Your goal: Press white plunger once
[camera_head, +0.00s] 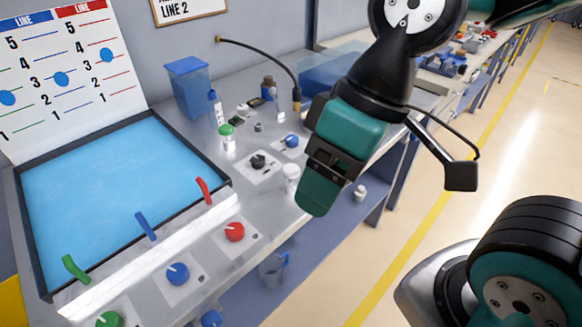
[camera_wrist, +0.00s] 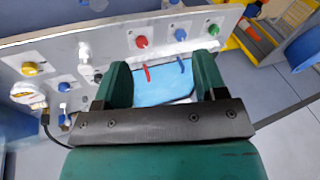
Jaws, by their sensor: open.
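A short white plunger (camera_head: 291,172) stands on the grey bench panel in the head view, to the right of the red knob. My gripper (camera_head: 316,198) hangs just to its right in that view, in front of the bench. In the wrist view a white plunger (camera_wrist: 84,50) shows on the panel between the yellow and red knobs, outside my left-hand finger. My gripper (camera_wrist: 163,76) is open there, with its two fingers apart and nothing between them. I cannot tell its height above the panel.
Red (camera_head: 235,231), blue (camera_head: 178,273) and black (camera_head: 257,161) knobs are near the plunger. A blue-filled tray (camera_head: 100,190) with coloured levers lies left. A bent black hose (camera_head: 270,58) rises behind. A yellow knob (camera_wrist: 31,69) shows in the wrist view.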

